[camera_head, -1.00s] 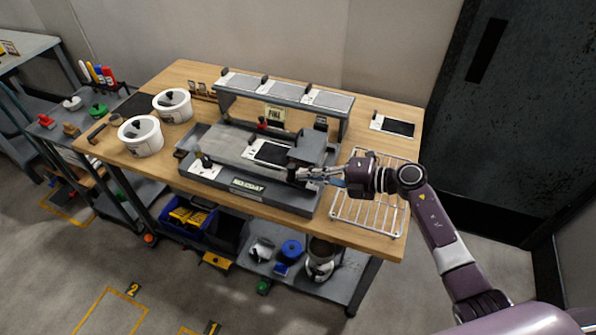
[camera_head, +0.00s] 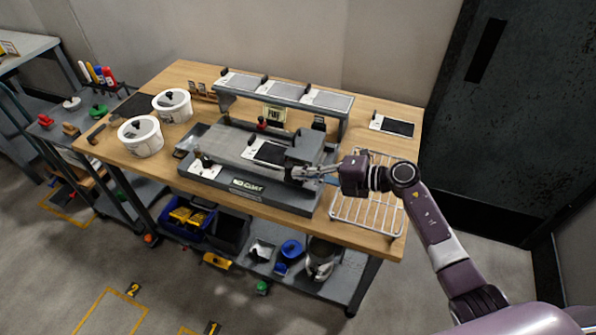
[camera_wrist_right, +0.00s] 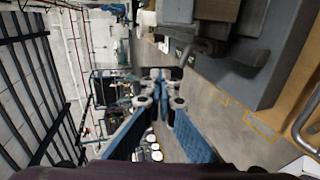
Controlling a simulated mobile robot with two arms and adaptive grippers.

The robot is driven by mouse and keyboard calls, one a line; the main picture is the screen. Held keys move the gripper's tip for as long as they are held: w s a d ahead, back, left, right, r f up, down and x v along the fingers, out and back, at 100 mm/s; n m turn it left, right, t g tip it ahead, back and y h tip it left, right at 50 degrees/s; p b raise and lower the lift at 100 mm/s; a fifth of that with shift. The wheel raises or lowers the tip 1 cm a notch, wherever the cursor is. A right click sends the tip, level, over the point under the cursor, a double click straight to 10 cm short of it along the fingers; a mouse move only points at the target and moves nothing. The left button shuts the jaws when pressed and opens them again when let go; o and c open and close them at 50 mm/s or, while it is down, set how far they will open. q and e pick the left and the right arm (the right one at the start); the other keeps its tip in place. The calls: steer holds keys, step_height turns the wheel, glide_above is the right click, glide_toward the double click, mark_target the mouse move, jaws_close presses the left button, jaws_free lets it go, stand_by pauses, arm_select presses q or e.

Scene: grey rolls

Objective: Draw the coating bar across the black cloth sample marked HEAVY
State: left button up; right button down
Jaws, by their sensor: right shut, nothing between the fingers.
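The grey coating machine (camera_head: 245,188) stands on the wooden bench. A black cloth sample (camera_head: 267,152) with a white label strip lies on its bed. I cannot read the word HEAVY on it. A dark grey block (camera_head: 305,147), which seems to carry the coating bar, spans the bed at the right end of the cloth; the bar itself cannot be made out. My right gripper (camera_head: 300,173) is shut and empty at the front of this block, seemingly touching it. Its closed fingers also show in the right wrist view (camera_wrist_right: 161,88). My left gripper is out of view.
Another black sample (camera_head: 398,127) lies at the bench's back right. A wire rack (camera_head: 368,208) stands under my right forearm. Two white lidded pots (camera_head: 141,136) stand at the left. A raised shelf (camera_head: 285,90) with grey panels runs behind the machine.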

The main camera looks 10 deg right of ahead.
steer(key=w+a, duration=0.5)
steer(key=a, duration=0.2)
steer(key=shift+a, duration=0.3)
stand_by(1.9)
steer(key=w+a+b, duration=0.2)
steer(key=w+a, duration=0.1)
steer(key=a, duration=0.2)
steer(key=shift+w+a, duration=0.3)
stand_by(1.5)
steer(key=shift+d+r, duration=0.1)
steer(key=shift+d, duration=0.05)
steer(key=shift+s+d+p, duration=0.5)
steer(key=shift+d, duration=0.25)
steer(key=shift+s+d+p, duration=0.5)
steer(key=shift+d, duration=0.25)
